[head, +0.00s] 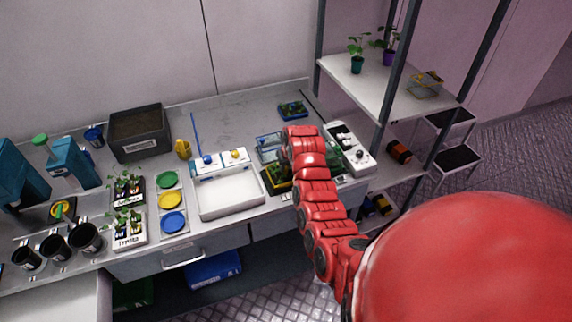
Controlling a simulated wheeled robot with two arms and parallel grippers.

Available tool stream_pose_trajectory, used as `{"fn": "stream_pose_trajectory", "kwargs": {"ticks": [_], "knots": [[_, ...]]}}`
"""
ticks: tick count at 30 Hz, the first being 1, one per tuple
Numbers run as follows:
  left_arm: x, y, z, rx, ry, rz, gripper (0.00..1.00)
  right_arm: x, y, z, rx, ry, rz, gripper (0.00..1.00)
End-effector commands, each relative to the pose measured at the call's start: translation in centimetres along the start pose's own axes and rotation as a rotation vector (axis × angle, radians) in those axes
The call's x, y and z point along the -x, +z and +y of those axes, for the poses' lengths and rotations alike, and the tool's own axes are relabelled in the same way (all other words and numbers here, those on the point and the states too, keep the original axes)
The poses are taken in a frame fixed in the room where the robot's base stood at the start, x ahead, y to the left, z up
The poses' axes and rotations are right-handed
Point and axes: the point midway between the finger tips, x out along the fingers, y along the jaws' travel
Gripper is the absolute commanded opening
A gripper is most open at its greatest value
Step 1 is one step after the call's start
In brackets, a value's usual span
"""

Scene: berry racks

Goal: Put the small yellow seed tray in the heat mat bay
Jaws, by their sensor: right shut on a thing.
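My right arm reaches in from the lower right, and its red links cover much of the bench's right part. My right gripper (300,140) is at the far end of that arm, over the small trays; its fingertips are mostly hidden. It is shut on the small yellow seed tray (269,184), whose yellow edge and dark inside show just left of the arm, low over the bench. A blue-edged tray (267,147) lies behind it, and a green one (334,160) to the right. I cannot tell which spot is the heat mat bay. My left gripper is not in view.
A white bin (230,205) with blue and yellow knobs behind it stands left of the arm. A white device (350,150) stands at the right edge. A small blue tray (292,110) lies at the back. A shelf rack (375,80) rises at the right.

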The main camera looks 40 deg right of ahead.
Motion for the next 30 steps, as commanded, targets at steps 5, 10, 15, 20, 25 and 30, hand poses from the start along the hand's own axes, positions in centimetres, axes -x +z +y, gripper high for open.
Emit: {"fn": "stream_pose_trajectory", "kwargs": {"ticks": [5, 10, 15, 20, 25, 30], "knots": [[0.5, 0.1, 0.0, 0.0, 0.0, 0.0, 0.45, -0.4, 0.1, 0.0, 0.001, 0.0, 0.001, 0.0], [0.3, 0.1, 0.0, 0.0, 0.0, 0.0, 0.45, -0.2, 0.1, 0.0, 0.0, 0.0, 0.001, 0.48], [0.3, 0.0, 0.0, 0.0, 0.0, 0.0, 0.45, -0.2, 0.1, 0.0, 0.0, 0.0, 0.0, 0.49], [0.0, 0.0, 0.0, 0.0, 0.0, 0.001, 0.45, 0.0, 0.0, 0.0, 0.0, 0.0, 0.0, 0.49], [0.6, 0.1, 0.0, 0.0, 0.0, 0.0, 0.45, 0.8, -0.1, 0.0, 0.001, 0.002, 0.006, 0.49], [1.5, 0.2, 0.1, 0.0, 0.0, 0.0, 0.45, 2.9, -0.1, 0.0, -0.001, 0.001, 0.008, 0.49]]}}
